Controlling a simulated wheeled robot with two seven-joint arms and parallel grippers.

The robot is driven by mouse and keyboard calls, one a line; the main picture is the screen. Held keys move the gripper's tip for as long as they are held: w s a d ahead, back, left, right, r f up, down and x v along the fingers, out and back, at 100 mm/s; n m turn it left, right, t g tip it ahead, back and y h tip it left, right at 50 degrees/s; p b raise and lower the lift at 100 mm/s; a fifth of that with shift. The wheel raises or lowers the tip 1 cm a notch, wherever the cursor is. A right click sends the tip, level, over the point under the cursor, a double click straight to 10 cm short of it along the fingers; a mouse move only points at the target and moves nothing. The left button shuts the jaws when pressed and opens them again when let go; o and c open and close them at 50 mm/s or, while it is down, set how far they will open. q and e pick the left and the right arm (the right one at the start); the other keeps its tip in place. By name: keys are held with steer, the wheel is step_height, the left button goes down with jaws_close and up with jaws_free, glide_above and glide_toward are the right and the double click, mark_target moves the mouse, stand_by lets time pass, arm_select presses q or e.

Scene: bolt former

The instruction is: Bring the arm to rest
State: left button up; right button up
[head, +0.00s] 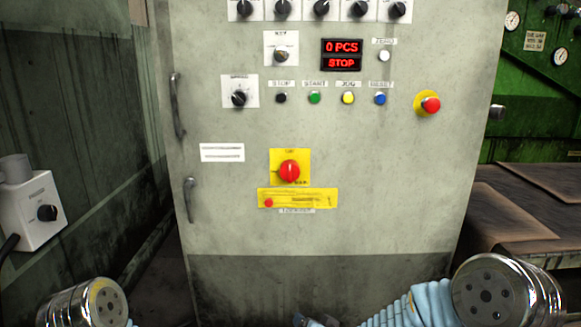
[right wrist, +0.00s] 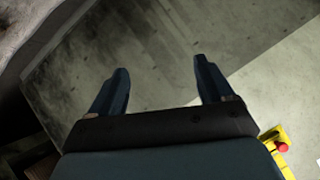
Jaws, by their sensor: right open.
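My right gripper (right wrist: 161,66) is open in the right wrist view, its two dark fingers apart with nothing between them. It is over the lower part of the grey control cabinet (head: 380,220), to one side of a yellow plate (right wrist: 284,160) with a red knob. My right arm (head: 420,305) shows at the bottom of the head view, with a ribbed pale-blue sleeve and a metal joint. A metal joint of my left arm (head: 88,305) shows at the bottom left. My left gripper is out of view.
The cabinet carries a red rotary switch (head: 290,171), a red stop button (head: 431,105), several small buttons and a display (head: 342,55) reading 0 PCS and STOP. Door handles (head: 190,200) stick out at left. A grey switch box (head: 35,212) stands at far left, brown sheets (head: 525,200) at right.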

steer(key=s+d+f+n+g, duration=0.1)
steer(key=s+d+f+g, duration=0.15)
steer(key=s+f, duration=0.55)
steer(key=s+d+f+g+y, duration=0.1)
steer(key=s+d+f+g, duration=0.1)
steer(key=s+f+g, duration=0.5)
steer(key=s+d+f+n+g, duration=0.1)
steer(key=s+d+f, duration=0.1)
steer(key=s+f, duration=0.7)
step_height(320, 180, up, 18)
steer(key=s+p, duration=0.1)
steer(key=p, duration=1.4)
steer(key=shift+s+a+f, duration=0.25)
steer(key=shift+s+a, duration=0.05)
steer(key=shift+a, duration=0.05)
